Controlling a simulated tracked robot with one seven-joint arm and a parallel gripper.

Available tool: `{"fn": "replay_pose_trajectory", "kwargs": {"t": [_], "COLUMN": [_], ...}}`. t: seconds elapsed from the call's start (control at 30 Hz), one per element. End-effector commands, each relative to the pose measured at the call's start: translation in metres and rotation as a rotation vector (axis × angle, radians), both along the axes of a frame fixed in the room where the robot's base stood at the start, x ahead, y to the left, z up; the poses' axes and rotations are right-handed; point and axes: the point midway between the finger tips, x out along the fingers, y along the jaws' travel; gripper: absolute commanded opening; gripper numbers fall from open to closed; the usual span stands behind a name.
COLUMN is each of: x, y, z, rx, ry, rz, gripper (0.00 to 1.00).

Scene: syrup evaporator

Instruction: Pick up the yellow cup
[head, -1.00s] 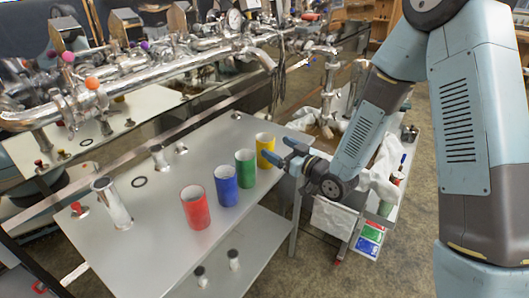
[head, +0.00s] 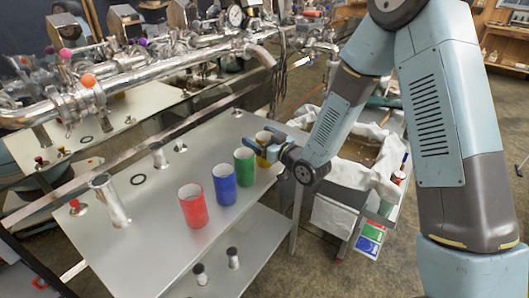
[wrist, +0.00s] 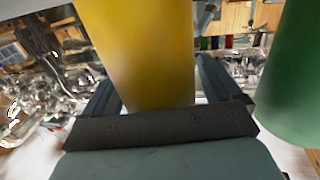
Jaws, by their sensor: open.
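The yellow cup (head: 263,139) stands at the right end of a row of cups on the grey metal table (head: 153,220). In the head view my gripper (head: 271,147) is at the cup and covers part of it. In the wrist view the yellow cup (wrist: 143,55) rises between the two fingers of my gripper (wrist: 158,85), which are apart, one on each side of it. I cannot tell whether either finger touches it.
The green cup (head: 245,167) stands close beside the yellow one and shows large in the wrist view (wrist: 292,85). A blue cup (head: 224,185) and a red cup (head: 193,206) follow to the left. Steel pipes (head: 130,75) run behind. A cart (head: 335,215) stands right.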

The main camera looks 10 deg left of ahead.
Motion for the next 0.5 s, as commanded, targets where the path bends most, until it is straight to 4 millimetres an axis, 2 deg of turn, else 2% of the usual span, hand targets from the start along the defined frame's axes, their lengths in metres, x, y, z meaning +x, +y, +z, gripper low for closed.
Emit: {"fn": "replay_pose_trajectory", "kwargs": {"t": [0.07, 0.5], "x": [0.0001, 0.0002], "y": [-0.0003, -0.0007], "z": [0.0, 0.0001], "rx": [0.0, 0.0], "ry": [0.0, 0.0], "rz": [0.0, -0.001], "gripper": [0.9, 0.47]}}
